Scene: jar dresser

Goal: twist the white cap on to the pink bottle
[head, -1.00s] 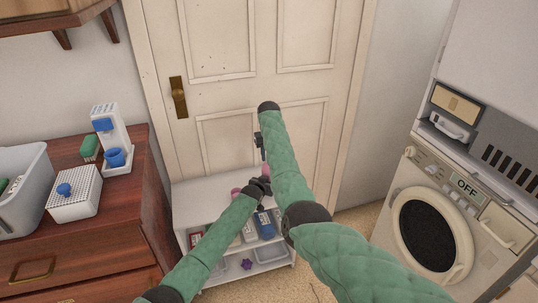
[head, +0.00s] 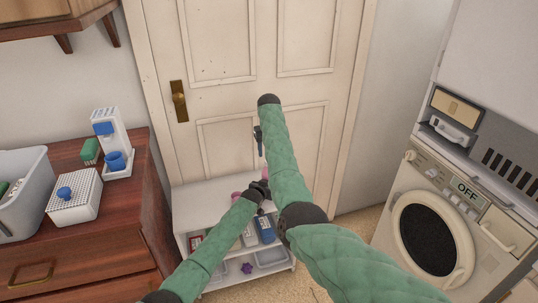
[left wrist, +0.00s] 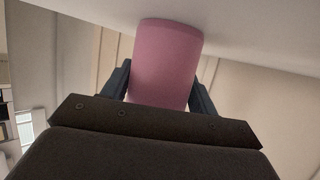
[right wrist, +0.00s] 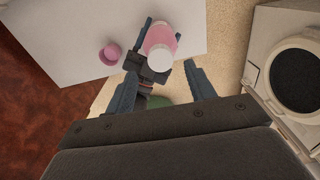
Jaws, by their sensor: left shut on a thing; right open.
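The pink bottle (left wrist: 166,65) stands between the fingers of my left gripper (left wrist: 160,85), which is shut on it. Its far end meets the white shelf top in the left wrist view. In the right wrist view the pink bottle (right wrist: 161,38) shows from above, with the round white cap (right wrist: 166,76) at its near end; I cannot tell how firmly the cap sits. My right gripper (right wrist: 160,82) is open above the cap, fingers apart on either side and not touching it. In the head view my right gripper (head: 259,140) hangs above my left gripper (head: 262,190); the cap is hidden there.
A second pink container (right wrist: 109,54) stands on the white shelf unit (right wrist: 70,40), near the bottle. Bottles and bins fill the lower shelves. A door (head: 225,95) is behind, a wooden dresser (head: 120,215) at left, a washing machine (head: 420,220) at right.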

